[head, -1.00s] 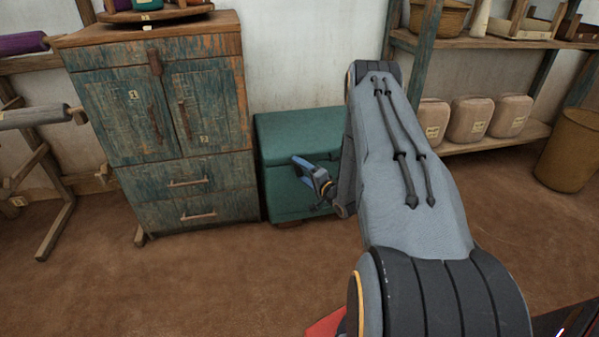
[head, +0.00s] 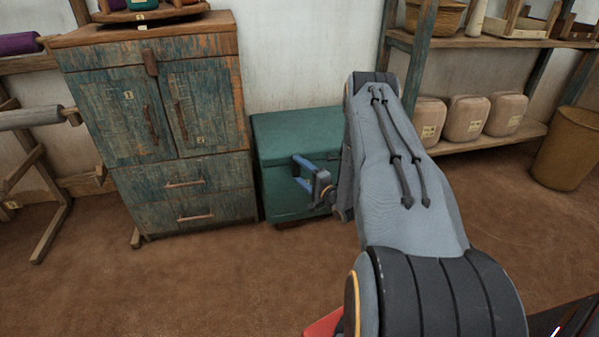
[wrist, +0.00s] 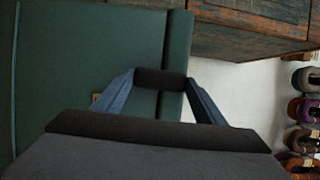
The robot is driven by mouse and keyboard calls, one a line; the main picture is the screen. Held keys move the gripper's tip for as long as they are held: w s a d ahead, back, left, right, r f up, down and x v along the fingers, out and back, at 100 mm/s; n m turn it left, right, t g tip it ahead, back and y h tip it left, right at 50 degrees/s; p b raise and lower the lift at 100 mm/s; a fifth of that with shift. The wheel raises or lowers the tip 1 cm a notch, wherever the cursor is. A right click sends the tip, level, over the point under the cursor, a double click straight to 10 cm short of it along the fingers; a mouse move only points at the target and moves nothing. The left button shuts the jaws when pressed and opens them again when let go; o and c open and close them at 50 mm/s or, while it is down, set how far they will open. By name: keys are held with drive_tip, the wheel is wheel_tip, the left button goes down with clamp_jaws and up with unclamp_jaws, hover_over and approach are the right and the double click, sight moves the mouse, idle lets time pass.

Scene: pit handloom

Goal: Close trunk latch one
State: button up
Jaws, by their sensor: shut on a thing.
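The green trunk (head: 290,135) stands on the floor between the cabinet and my arm, its lid down. My gripper (head: 300,170) is at the trunk's front, near the lid seam. In the wrist view the blue fingers of my gripper (wrist: 160,80) converge on dark pads against the green trunk (wrist: 90,45), beside the lid's edge. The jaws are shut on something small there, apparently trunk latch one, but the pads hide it. A small tan piece (wrist: 96,97) shows on the trunk beside one finger; I cannot tell what it is.
The weathered cabinet (head: 165,130) stands close to the trunk's left. Shelves (head: 490,145) with several wrapped bundles and a tall basket (head: 570,150) are at the right. The brown floor in front is open.

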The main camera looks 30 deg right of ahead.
drive_tip(key=o, duration=1.1)
drive_tip(key=shift+s+d+p, duration=0.25)
drive_tip(key=shift+s+p, duration=0.2)
drive_tip(key=shift+s, duration=1.5)
drive_tip(key=shift+s+d+p, duration=0.2)
drive_tip(key=shift+s+p, duration=0.25)
drive_tip(key=shift+s, duration=1.5)
drive_tip(key=shift+w, duration=0.1)
